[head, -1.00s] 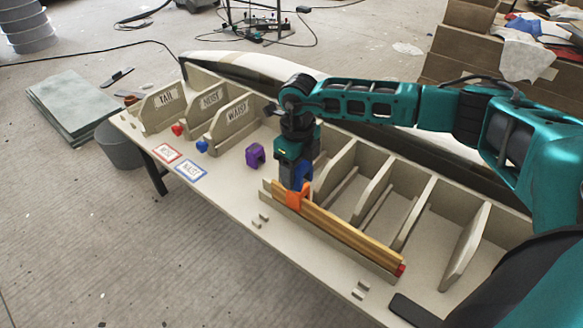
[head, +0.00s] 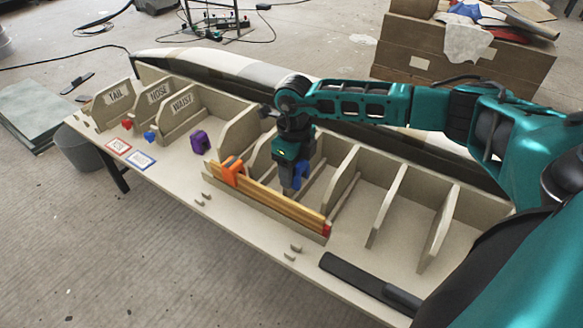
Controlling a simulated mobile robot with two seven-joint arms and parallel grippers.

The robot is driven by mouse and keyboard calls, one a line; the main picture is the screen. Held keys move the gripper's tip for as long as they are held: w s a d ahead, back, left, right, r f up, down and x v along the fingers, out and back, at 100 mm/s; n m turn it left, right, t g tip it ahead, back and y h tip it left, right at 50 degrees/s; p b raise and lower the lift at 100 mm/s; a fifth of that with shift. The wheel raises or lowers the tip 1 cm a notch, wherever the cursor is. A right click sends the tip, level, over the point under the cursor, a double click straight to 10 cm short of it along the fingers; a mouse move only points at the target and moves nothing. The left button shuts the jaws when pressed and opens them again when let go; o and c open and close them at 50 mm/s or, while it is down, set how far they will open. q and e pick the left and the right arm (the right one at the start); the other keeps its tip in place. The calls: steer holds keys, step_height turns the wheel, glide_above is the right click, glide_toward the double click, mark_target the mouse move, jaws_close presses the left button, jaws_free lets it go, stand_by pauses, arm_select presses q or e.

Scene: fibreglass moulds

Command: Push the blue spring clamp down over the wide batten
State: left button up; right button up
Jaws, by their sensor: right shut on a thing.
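My right gripper (head: 293,188) points down and is shut on the blue spring clamp (head: 301,171), which is partly hidden by the fingers. The wooden batten (head: 280,203) stands along a pale upright strip near the front of the bench and has a red right end. The picture does not settle whether it is the wide one. The blue clamp is at the batten's middle, at or just behind its top edge; whether they touch is unclear. An orange clamp (head: 232,171) sits over the batten near its left end. My left gripper is not in view.
Pale upright dividers (head: 386,206) stand behind and right of the batten. A purple clamp (head: 200,142) and small red and blue pieces lie to the left, by the labelled TAIL, NOSE and WAIST stands. A dark bar (head: 360,281) lies at the bench's right front.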

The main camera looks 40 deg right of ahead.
steer(key=shift+s, duration=0.1)
steer(key=b, duration=0.5)
glide_above(294, 202)
steer(key=shift+w+d+f, duration=0.1)
steer(key=shift+w+f, duration=0.05)
steer(key=shift+f, duration=1.5)
steer(key=shift+w+d+f, duration=0.1)
steer(key=shift+f, duration=1.5)
step_height(294, 202, down, 3)
steer(key=shift+r+b, duration=0.2)
steer(key=shift+b, duration=0.7)
steer(key=shift+f+b, duration=1.05)
steer(key=shift+f, duration=0.45)
steer(key=o, duration=1.2)
steer(key=shift+c, duration=0.2)
